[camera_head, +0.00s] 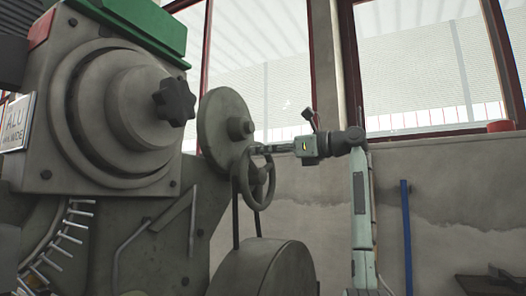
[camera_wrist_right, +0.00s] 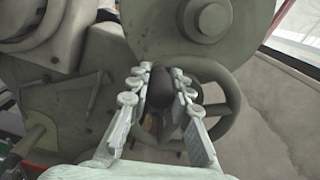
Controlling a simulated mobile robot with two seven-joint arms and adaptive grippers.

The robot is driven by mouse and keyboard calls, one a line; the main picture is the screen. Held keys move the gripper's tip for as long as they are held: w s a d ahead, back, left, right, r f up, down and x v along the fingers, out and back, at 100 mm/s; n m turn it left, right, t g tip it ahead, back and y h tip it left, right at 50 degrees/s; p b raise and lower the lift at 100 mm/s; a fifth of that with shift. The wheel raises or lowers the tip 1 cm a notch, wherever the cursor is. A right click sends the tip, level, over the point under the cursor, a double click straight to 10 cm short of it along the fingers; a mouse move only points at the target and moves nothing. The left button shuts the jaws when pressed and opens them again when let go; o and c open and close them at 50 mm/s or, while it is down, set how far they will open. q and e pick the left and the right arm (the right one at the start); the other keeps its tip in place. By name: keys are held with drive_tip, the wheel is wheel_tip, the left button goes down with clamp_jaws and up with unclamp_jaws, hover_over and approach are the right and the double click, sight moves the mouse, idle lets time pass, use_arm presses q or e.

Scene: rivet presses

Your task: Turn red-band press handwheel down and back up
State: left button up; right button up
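A large grey press (camera_head: 120,120) fills the left of the head view. A green cover (camera_head: 145,25) lies along its top, and a red part (camera_head: 41,28) shows at its upper left corner. A spoked handwheel (camera_head: 266,197) stands below a grey disc. My right gripper (camera_head: 262,149) reaches in from the right at the wheel's upper rim. In the wrist view, the right gripper's fingers (camera_wrist_right: 158,73) stand on both sides of a dark knob (camera_wrist_right: 160,92) in front of the handwheel (camera_wrist_right: 232,100). I cannot tell whether they touch it. My left gripper is out of view.
The grey disc (camera_head: 222,120) sits close above the handwheel, and a rounded housing (camera_head: 265,272) is below it. A dark star knob (camera_head: 174,102) projects from the press. A wall with windows and a blue pipe (camera_head: 407,235) is behind my right arm.

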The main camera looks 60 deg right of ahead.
drive_tip(key=o, duration=0.4)
drive_tip(key=shift+d, duration=0.1)
drive_tip(key=shift+o, duration=0.2)
drive_tip(key=s, duration=1.2)
drive_tip(key=shift+d, duration=0.4)
